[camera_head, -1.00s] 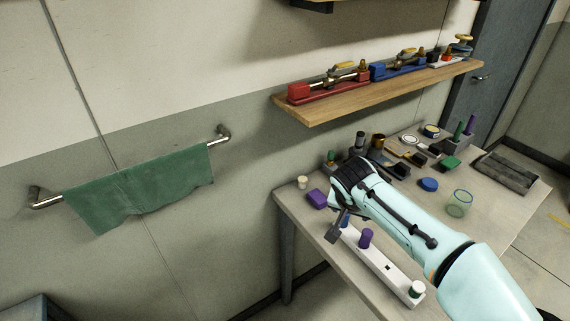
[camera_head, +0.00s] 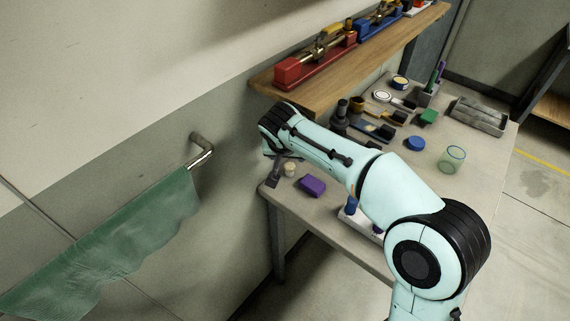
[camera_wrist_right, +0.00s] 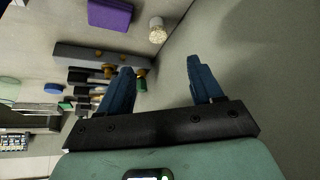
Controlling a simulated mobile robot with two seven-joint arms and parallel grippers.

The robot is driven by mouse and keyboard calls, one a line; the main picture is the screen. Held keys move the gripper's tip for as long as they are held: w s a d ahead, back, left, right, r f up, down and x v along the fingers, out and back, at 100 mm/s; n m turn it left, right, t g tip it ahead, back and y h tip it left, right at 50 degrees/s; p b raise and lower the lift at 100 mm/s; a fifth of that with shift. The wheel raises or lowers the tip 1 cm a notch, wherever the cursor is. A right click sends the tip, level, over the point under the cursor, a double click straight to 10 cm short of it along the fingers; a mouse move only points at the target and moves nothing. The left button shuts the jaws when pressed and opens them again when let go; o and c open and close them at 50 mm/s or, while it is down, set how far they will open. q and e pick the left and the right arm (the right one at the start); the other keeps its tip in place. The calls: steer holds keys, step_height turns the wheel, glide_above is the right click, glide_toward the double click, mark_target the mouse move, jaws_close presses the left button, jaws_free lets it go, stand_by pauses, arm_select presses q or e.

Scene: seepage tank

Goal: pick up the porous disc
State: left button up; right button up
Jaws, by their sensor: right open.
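The likely porous disc (camera_head: 290,169) is a small cream cylinder near the left corner of the table. In the right wrist view the disc (camera_wrist_right: 157,30) has a pale, grainy end face and lies ahead of the fingertips, roughly in line with the gap. My right gripper (camera_wrist_right: 159,66) is open, with nothing between its blue fingers. In the head view my right gripper (camera_head: 274,172) hangs at the table's left corner, just left of the disc and apart from it. My left gripper is in no view.
A purple block (camera_head: 312,186) lies close to the disc, to its right. The wooden shelf (camera_head: 300,88) with red and blue fixtures overhangs nearby. A dark bottle (camera_head: 340,115), brushes and a blue lid (camera_head: 416,143) stand farther back. The wall is close on the left.

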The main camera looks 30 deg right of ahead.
mark_target(290, 166)
steer(key=x, duration=1.1)
steer(key=shift+s+f, duration=0.15)
steer(key=shift+f, duration=0.1)
steer(key=c, duration=1.1)
